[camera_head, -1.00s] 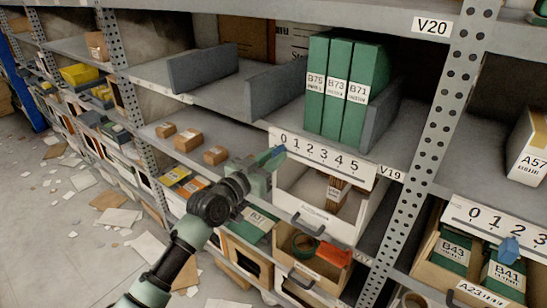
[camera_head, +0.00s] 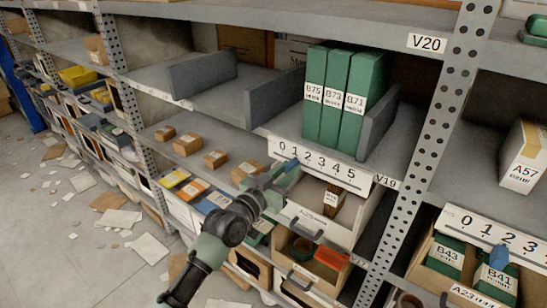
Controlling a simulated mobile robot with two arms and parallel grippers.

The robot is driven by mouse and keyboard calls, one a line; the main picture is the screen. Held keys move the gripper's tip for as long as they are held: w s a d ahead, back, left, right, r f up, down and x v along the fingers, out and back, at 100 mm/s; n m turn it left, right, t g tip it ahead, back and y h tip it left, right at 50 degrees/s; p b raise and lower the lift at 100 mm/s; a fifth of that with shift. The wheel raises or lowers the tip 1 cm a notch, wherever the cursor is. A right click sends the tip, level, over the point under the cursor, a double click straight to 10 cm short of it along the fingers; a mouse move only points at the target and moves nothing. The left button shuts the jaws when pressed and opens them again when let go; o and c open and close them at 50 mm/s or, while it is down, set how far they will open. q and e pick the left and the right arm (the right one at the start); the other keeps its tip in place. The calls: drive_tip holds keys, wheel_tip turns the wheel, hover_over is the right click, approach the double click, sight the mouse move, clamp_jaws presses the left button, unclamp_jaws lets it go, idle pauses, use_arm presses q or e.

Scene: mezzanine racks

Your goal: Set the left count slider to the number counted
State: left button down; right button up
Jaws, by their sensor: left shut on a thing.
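The left count scale (camera_head: 318,161) is a white strip numbered 0 to 5 on the shelf edge beside the V19 label. My left gripper (camera_head: 282,174) is at the scale's left end, shut on the blue slider (camera_head: 292,163), which shows only as a small blue piece at the fingertips. The slider sits below the scale, around 0 to 1; the fingers hide its exact mark. Three green binders (camera_head: 336,95), B75, B73 and B71, stand upright on the shelf above the scale. My right gripper is not in view.
A second scale (camera_head: 492,226) with a blue slider (camera_head: 501,257) is at the right, beyond a perforated post (camera_head: 430,150). Several small cardboard boxes (camera_head: 187,145) stand on the shelf left of my gripper. Open drawers (camera_head: 318,225) sit just below the scale. Papers litter the floor.

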sight(320, 172)
use_arm(q)
drive_tip(key=s+d, duration=0.1)
drive_tip(key=s+d+p, duration=0.1)
drive_tip(key=d, duration=0.1)
drive_tip(key=s+d+p, duration=0.1)
drive_tip(key=s+d, duration=0.1)
drive_tip(key=shift+d+r, duration=0.1)
drive_tip(key=shift+d, duration=0.1)
drive_tip(key=shift+s+d, duration=0.2)
drive_tip(key=shift+d, duration=0.1)
drive_tip(key=shift+f, duration=0.2)
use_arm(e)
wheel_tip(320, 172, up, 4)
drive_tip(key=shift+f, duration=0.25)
use_arm(q)
drive_tip(key=c, duration=1.2)
unclamp_jaws()
drive_tip(key=shift+a, duration=0.1)
drive_tip(key=shift+c, duration=0.2)
drive_tip(key=shift+r, duration=0.1)
